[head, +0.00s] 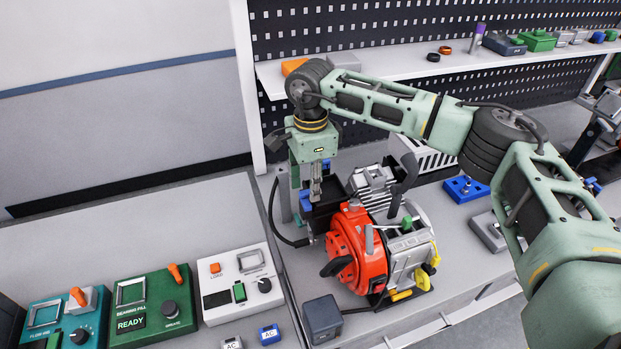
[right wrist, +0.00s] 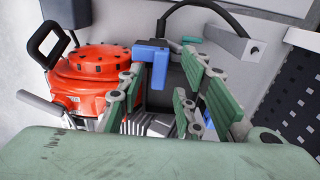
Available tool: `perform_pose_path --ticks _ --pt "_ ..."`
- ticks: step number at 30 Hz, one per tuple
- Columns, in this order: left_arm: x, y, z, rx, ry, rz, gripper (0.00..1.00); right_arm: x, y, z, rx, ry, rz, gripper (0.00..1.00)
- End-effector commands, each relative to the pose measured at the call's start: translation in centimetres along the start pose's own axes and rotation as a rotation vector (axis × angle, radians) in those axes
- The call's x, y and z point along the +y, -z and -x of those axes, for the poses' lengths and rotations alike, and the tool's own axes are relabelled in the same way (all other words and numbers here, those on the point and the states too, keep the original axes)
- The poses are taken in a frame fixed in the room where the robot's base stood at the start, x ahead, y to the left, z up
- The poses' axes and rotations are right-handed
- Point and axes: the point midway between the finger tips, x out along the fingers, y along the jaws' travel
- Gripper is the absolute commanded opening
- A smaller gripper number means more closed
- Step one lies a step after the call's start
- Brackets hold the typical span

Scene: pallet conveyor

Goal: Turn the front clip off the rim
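A blue clip (right wrist: 152,60) hangs over the rim of a dark bin in the right wrist view. In the head view a blue clip (head: 305,200) shows just left of my right gripper (head: 316,188). The dark bin stands behind the red engine, and my arm partly hides it. My right gripper (right wrist: 165,100) points down over the bin. Its green fingers are spread, with the clip seen in the gap between them; I see no contact. A second blue piece (right wrist: 207,118) shows partly behind the right-hand fingers. My left gripper is not in view.
A red and grey engine (head: 358,250) stands close in front of the bin. Its black handle (right wrist: 48,42) rises at the left of the right wrist view. Several control boxes (head: 150,305) stand at lower left. A blue block (head: 465,189) lies to the right. A shelf (head: 410,63) runs behind.

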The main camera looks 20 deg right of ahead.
Motion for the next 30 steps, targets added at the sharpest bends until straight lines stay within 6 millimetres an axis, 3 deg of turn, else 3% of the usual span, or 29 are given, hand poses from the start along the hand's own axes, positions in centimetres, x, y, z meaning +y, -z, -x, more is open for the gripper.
perform_pose_path --ticks 9,20,30 --pt "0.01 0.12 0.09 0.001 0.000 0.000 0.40 -0.02 -0.03 -0.35 0.000 0.001 0.001 0.32" --pt "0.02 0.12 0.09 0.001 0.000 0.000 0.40 -0.03 -0.03 -0.32 0.000 0.002 0.001 0.00" --pt "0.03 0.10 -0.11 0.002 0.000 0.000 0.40 -0.02 -0.02 -0.36 0.000 0.002 -0.011 0.00"
